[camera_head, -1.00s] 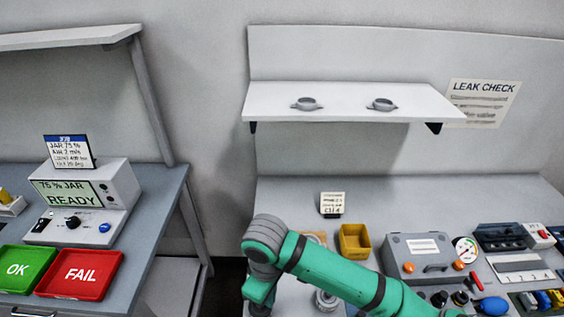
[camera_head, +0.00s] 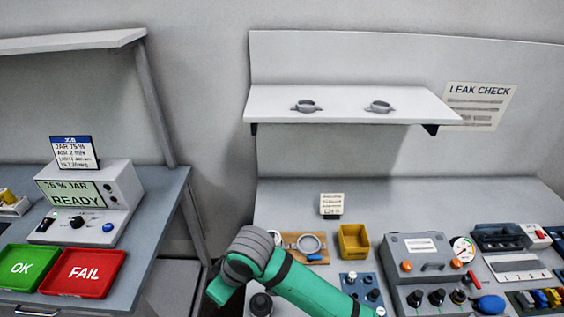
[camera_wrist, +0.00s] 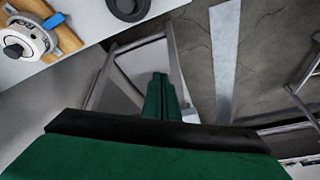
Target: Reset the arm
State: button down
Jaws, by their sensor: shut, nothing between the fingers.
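My green arm (camera_head: 300,287) reaches in from the lower edge of the head view and bends at a grey joint above the front of the right bench. The gripper itself is out of the head view. In the wrist view my gripper (camera_wrist: 160,95) shows as two green fingers shut together with nothing between them. It points down past the bench edge, with the floor and metal legs below. A round metal fitting on a wooden block (camera_wrist: 66,38) lies to its upper left, apart from it.
The right bench carries a yellow bin (camera_head: 354,241), a grey case (camera_head: 420,262) and a blue knob block (camera_head: 362,290). A shelf (camera_head: 345,103) with two ring holders hangs above. The left bench holds a green OK tray (camera_head: 24,268), a red FAIL tray (camera_head: 82,273) and a READY device (camera_head: 85,205).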

jog(key=w+a+r+m+t+y, duration=0.4)
jog(key=a+r+m+t+y, duration=0.4)
jog(key=a+r, duration=0.5)
jog(key=s+d+f+m+t+h, duration=0.3)
jog(key=s+d+f+m+h, duration=0.15)
jog(key=d+f, duration=0.35)
jog(key=s+d+f+m+t+h, duration=0.45)
jog(key=s+d+f, duration=0.2)
jog(key=f, duration=0.25)
jog(key=s+d+f+n+g+h, duration=0.1)
jog(key=s+d+n, duration=0.1)
jog(key=s+d, duration=0.5)
jog(key=s+d+f+n+h, duration=0.1)
jog(key=s+d, duration=0.5)
jog(key=s, duration=0.6)
jog(key=shift+s+d+f+n+g+h, duration=0.3)
jog(key=shift+s+d+n+g+h, duration=0.1)
jog(key=shift+n+h, duration=0.5)
